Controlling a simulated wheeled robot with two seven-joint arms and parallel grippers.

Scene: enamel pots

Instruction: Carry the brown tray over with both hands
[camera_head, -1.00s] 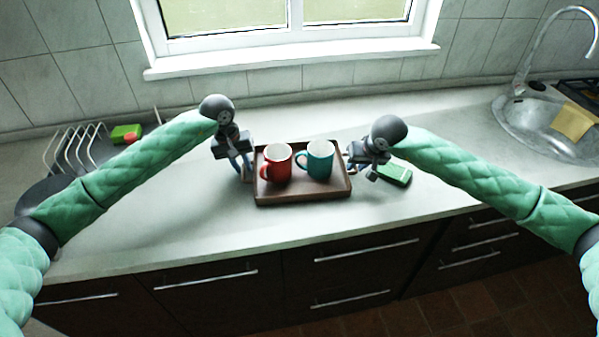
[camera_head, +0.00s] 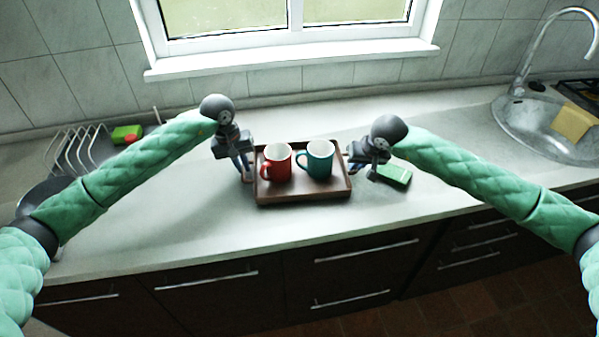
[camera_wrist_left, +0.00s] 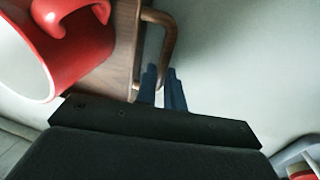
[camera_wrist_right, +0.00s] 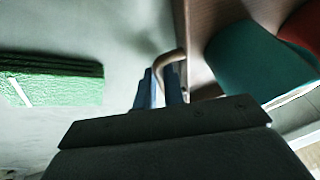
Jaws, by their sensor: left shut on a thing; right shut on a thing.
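The brown tray (camera_head: 303,197) sits on the pale counter below the window, with a handle at each end. A red mug (camera_head: 277,163) and a teal mug (camera_head: 318,160) stand upright on it. My left gripper (camera_head: 246,174) is shut on the tray's left handle; that handle shows as a brown loop in the left wrist view (camera_wrist_left: 172,35), with the blue fingers at it. My right gripper (camera_head: 356,168) is shut on the right handle, which shows in the right wrist view (camera_wrist_right: 170,58). In the head view, my right gripper partly hides its handle.
A wire dish rack (camera_head: 80,150) is at the left. A sink (camera_head: 548,128) with a yellow cloth (camera_head: 573,121) is at the right. The counter in front of the tray is clear.

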